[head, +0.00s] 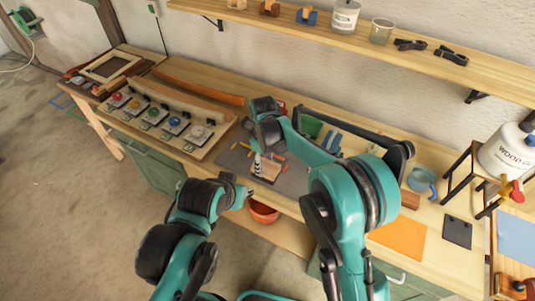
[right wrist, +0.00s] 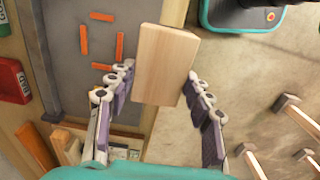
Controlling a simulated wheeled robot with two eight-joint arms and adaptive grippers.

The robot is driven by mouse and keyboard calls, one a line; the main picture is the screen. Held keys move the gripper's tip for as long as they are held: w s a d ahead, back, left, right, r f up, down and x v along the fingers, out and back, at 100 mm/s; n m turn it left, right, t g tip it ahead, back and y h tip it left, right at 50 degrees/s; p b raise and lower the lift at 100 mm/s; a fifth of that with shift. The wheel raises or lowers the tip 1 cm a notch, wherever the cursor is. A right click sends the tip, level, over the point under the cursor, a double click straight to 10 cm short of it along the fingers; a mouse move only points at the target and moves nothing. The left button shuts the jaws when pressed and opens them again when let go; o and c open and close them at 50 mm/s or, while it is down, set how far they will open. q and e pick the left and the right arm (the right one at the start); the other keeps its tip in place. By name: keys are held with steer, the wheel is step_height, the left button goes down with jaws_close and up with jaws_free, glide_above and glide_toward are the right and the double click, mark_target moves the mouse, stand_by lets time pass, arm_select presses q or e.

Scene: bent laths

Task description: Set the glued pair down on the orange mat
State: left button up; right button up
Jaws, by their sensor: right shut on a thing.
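My right gripper (head: 263,168) is shut on a pale wooden block (right wrist: 165,65), which sits between its two fingers in the right wrist view. The block also shows small in the head view (head: 271,173), over the front part of the grey work mat (head: 294,178). I cannot make out a glue seam, or whether it is one piece or two. The orange mat (head: 398,238) lies flat and bare on the bench's right part, well right of the block. My left gripper (head: 246,191) is near the bench's front edge; its fingers are too small to read.
Orange strips (right wrist: 84,40) lie on the grey mat. A blue mug (head: 422,181), a dark pad (head: 457,232) and a small stool (head: 474,178) bearing a glue tank (head: 505,152) stand around the orange mat.

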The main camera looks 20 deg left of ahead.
steer(key=shift+s+d, duration=0.15)
steer(key=shift+s, duration=0.4)
steer(key=shift+s+d, duration=0.15)
steer(key=shift+s, duration=0.4)
steer(key=s+d+p, duration=0.1)
steer(key=s+d, duration=0.2)
steer(key=d, duration=0.9)
steer(key=s+d+p, duration=0.2)
steer(key=s+d, duration=0.1)
steer(key=d, duration=0.9)
steer(key=s+d+p, duration=0.1)
steer(key=s+d, duration=0.2)
steer(key=d, duration=0.9)
steer(key=w+d+f+b, duration=0.1)
steer(key=w+d+b, duration=0.15)
steer(key=d, duration=0.45)
steer(key=w+d+f+b, duration=0.1)
steer(key=w+d, duration=0.2)
steer(key=d, duration=0.5)
steer(key=f+b, duration=0.6)
steer(key=shift+w+d+f, duration=0.2)
steer(key=shift+w, duration=0.05)
steer(key=shift+f+b, duration=0.45)
steer(key=shift+f, duration=0.1)
steer(key=shift+f+b, duration=0.6)
steer(key=shift+f, duration=0.05)
steer(key=o, duration=1.1)
steer(key=shift+o, duration=0.2)
steer(key=shift+r, duration=0.1)
